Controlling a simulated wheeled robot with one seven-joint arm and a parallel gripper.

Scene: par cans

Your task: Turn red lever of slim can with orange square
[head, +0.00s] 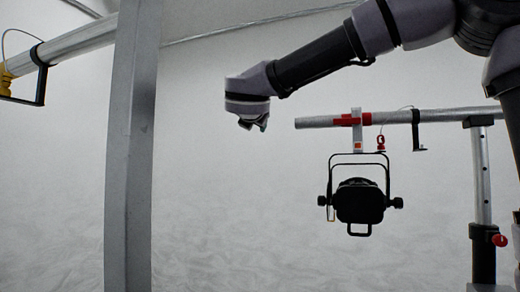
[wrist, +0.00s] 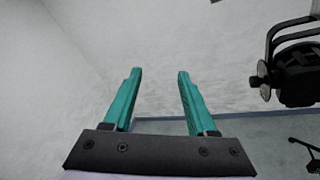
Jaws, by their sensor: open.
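A black par can (head: 360,201) hangs in its yoke from a horizontal silver pipe at the right of the head view. A small orange square (head: 358,146) is on the pale hanger above it. A red clamp part (head: 350,120) sits on the pipe at the top of that hanger; I cannot tell its lever apart from the clamp. My gripper (head: 262,124) is left of the pipe's left end, apart from it. In the wrist view my gripper's teal fingers (wrist: 160,73) are open with nothing between them. Part of a black can (wrist: 297,70) shows at the right edge there.
A grey upright post (head: 130,150) stands left of my gripper. The silver pipe (head: 310,122) joins a stand (head: 483,190) at the right. A red safety-cable piece (head: 381,142) hangs beside the hanger. Another pipe (head: 80,40) is at the upper left.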

